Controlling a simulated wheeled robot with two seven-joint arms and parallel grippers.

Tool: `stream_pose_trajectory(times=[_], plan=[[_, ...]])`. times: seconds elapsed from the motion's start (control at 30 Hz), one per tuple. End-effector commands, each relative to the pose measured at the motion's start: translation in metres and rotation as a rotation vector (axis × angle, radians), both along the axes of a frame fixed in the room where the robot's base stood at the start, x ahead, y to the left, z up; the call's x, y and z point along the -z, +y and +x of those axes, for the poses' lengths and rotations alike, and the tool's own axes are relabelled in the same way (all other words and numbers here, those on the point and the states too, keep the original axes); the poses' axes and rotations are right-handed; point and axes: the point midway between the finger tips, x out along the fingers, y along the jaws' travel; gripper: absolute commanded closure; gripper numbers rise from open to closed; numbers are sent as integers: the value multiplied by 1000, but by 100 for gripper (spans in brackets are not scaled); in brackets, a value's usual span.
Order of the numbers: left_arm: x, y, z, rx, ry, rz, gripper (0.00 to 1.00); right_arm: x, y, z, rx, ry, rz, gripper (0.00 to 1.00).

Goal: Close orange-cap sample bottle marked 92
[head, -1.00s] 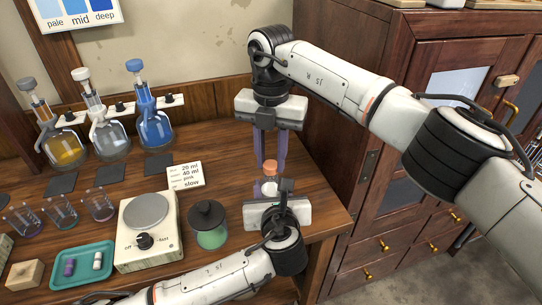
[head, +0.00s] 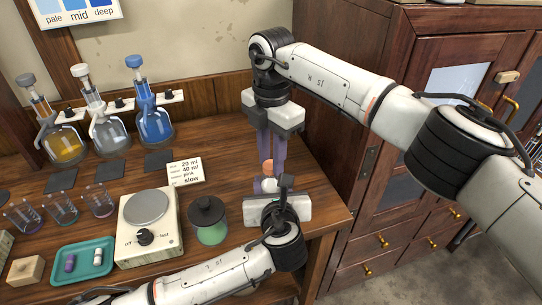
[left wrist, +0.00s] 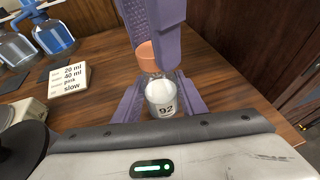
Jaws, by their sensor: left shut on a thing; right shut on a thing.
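The sample bottle (left wrist: 161,97) is small and clear, with a white label reading 92. It stands upright between the purple fingers of my left gripper (left wrist: 158,103), which is shut on it. The orange cap (left wrist: 149,57) is at the bottle's neck; whether it is seated on the threads I cannot tell. My right gripper (head: 268,162) reaches down from above and is shut on the cap. In the head view the orange cap (head: 267,166) shows between its fingers, and my left gripper (head: 269,186) partly hides the bottle below.
A dark-lidded green jar (head: 210,222) stands close to the left of my left gripper. Flasks stand at the back. A wooden cabinet (head: 345,130) bounds the right side.

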Motion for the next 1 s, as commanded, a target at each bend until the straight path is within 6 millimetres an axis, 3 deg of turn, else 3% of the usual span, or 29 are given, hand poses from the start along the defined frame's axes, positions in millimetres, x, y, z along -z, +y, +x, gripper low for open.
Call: stream_pose_trajectory(times=[0.3,0.6,1.0], plan=[[1,0,0,-1,1,1,100,0,-1,-1,667,-1,1,98],[1,0,0,-1,1,1,100,0,3,-4,1153,3,6,98],[1,-1,-1,4,3,0,100,0,3,-4,1431,5,5,98]])
